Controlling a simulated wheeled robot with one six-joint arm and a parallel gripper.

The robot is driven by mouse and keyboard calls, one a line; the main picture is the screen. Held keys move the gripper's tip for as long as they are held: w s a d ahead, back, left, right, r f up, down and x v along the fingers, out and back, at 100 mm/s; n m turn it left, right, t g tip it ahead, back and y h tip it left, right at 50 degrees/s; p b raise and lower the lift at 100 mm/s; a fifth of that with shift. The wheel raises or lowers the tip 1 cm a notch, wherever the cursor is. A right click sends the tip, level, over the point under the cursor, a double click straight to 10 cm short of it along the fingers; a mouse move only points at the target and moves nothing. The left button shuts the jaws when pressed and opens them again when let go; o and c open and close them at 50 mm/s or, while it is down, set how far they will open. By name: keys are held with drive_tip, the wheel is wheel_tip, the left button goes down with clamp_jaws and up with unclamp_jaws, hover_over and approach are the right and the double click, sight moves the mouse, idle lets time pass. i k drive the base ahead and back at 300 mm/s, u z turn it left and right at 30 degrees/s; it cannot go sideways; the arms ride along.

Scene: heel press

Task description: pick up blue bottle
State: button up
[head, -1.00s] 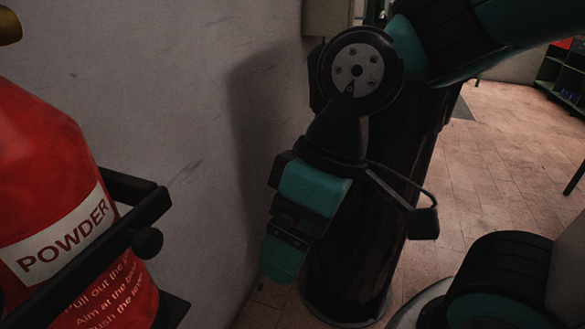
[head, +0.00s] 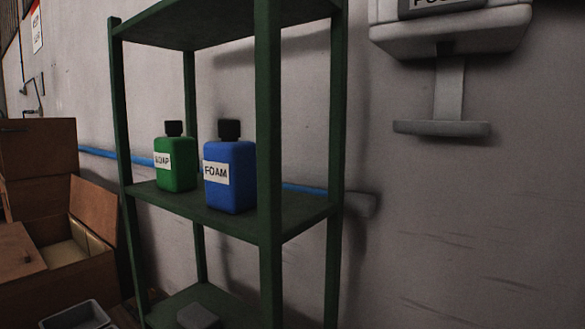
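The blue bottle (head: 230,178) stands upright on the middle shelf of a green metal rack (head: 268,150). It has a black cap and a white label reading FOAM. A green bottle (head: 176,163) with a black cap and a label that seems to read SOAP stands to its left, a little apart. The rack's front post is just right of the blue bottle. My gripper is not in view.
Cardboard boxes (head: 38,160) stand left of the rack, one open. A grey bin (head: 75,315) is at the bottom left. A wall-mounted dispenser (head: 450,35) hangs at the upper right. A blue pipe (head: 100,153) runs along the wall behind the rack.

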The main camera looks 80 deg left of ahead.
sight(229, 163)
drive_tip(key=z, duration=1.45)
drive_tip(key=i, duration=0.7)
drive_tip(key=u, duration=4.45)
drive_tip(key=i, duration=0.5)
